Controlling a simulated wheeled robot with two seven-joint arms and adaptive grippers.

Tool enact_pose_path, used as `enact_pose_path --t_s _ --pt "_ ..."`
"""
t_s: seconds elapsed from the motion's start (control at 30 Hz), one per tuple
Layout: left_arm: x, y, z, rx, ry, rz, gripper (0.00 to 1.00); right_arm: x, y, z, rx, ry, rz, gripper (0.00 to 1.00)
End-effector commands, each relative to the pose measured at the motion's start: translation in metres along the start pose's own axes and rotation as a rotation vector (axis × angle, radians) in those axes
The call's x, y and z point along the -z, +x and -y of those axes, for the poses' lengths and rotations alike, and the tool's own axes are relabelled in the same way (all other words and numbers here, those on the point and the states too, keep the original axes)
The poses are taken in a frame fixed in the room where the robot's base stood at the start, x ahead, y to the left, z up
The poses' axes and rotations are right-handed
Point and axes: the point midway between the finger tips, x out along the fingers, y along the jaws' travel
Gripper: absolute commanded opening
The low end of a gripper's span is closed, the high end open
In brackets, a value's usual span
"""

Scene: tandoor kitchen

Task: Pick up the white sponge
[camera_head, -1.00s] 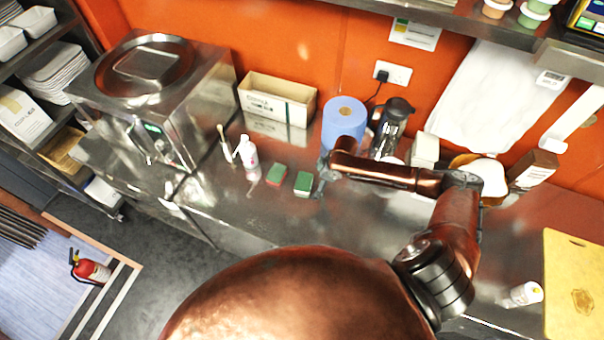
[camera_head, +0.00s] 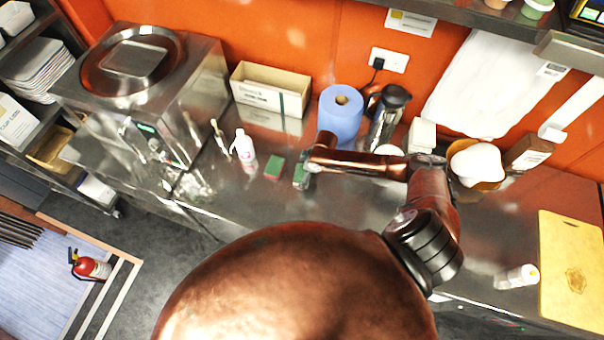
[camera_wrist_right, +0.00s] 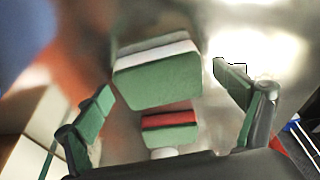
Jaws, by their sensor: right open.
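The white sponge (camera_wrist_right: 157,76), with a green face and a white layer, lies between the spread fingers of my right gripper (camera_wrist_right: 163,84) in the right wrist view. In the head view my right gripper (camera_head: 303,172) is over this sponge and partly hides it. My right gripper is open; I cannot tell whether a finger touches the sponge. A second sponge, red and green (camera_wrist_right: 170,128), lies beyond it and also shows to its left in the head view (camera_head: 274,166). My left gripper is out of view.
A white bottle (camera_head: 245,150) stands left of the sponges. A blue paper roll (camera_head: 341,114), a dark jug (camera_head: 387,117) and a cardboard box (camera_head: 270,90) stand behind. The steel counter in front of the sponges is clear. A yellow board (camera_head: 572,270) lies at right.

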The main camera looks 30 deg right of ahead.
Motion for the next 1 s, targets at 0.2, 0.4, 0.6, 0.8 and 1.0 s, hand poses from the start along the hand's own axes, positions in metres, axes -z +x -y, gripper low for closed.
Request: enact_pose_path --t_s 0.2,0.4,0.6,0.8,1.0 --pt "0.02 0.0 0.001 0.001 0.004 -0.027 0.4 0.001 0.001 0.0 0.0 -0.002 0.0 0.89" --pt "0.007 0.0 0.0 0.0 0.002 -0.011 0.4 0.002 0.001 0.0 0.0 -0.002 -0.001 0.75" --pt "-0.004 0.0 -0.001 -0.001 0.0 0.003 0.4 0.002 0.001 0.0 0.001 -0.002 -0.001 0.62" --pt "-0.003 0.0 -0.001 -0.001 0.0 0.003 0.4 0.002 0.001 0.0 0.0 -0.002 0.0 0.6" --pt "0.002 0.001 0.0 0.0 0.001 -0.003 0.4 0.002 0.0 0.0 0.0 -0.002 -0.001 0.6"
